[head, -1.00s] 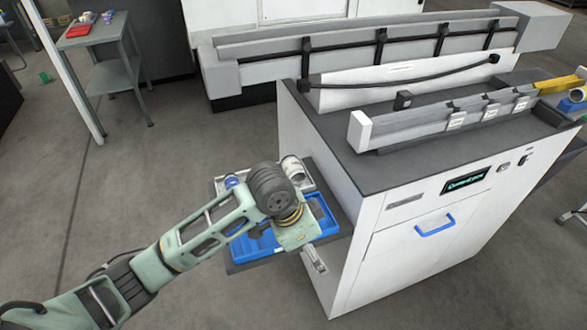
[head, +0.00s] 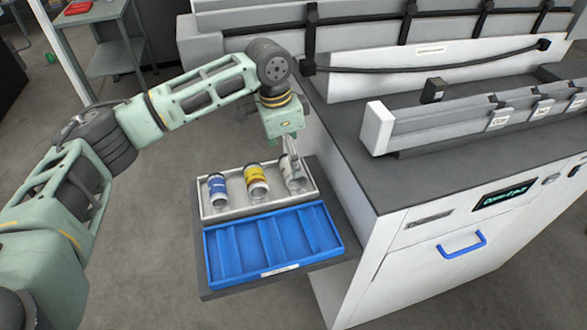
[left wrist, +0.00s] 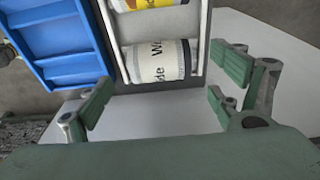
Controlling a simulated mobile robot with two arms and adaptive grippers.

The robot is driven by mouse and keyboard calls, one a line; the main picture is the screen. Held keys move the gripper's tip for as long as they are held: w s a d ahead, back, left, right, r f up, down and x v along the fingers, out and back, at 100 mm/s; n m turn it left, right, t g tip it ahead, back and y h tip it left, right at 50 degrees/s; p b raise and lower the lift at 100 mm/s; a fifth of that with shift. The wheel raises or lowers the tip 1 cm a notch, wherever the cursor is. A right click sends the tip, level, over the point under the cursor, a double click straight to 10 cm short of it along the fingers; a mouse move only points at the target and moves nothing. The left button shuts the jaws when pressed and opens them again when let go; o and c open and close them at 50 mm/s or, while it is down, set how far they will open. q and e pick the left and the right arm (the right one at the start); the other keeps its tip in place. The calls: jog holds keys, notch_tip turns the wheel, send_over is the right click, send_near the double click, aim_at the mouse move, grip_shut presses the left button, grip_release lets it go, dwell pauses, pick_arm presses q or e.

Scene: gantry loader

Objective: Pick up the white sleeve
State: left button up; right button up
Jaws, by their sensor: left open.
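The white sleeve (head: 296,183) lies in the right end of a pale tray (head: 222,213), partly hidden behind my left gripper in the head view. In the left wrist view the white sleeve (left wrist: 158,62) shows dark lettering and lies ahead of the fingertips, between their lines. My left gripper (head: 291,152) points down at the sleeve from above. Its fingers also show in the left wrist view (left wrist: 162,92), spread wide with nothing between them. My right gripper is not in view.
A yellow sleeve (head: 256,176) and a blue sleeve (head: 217,186) share the pale tray. An empty blue divided tray (head: 273,268) lies in front of it on the same dark shelf. The white machine cabinet (head: 385,255) stands close on the right.

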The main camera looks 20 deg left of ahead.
aim_at(283, 161)
pick_arm(q)
jog(key=f, duration=0.1)
jog(key=f+p, duration=0.1)
jog(key=f, duration=0.1)
jog(key=shift+w+d+f, duration=0.2)
jog(key=shift+d+f, duration=0.1)
jog(key=shift+f, duration=0.1)
jog(key=shift+w+d+f, duration=0.1)
jog(key=shift+f, duration=0.7)
jog(key=c, duration=1.6)
jog(key=shift+r, duration=0.1)
jog(key=shift+c, duration=0.2)
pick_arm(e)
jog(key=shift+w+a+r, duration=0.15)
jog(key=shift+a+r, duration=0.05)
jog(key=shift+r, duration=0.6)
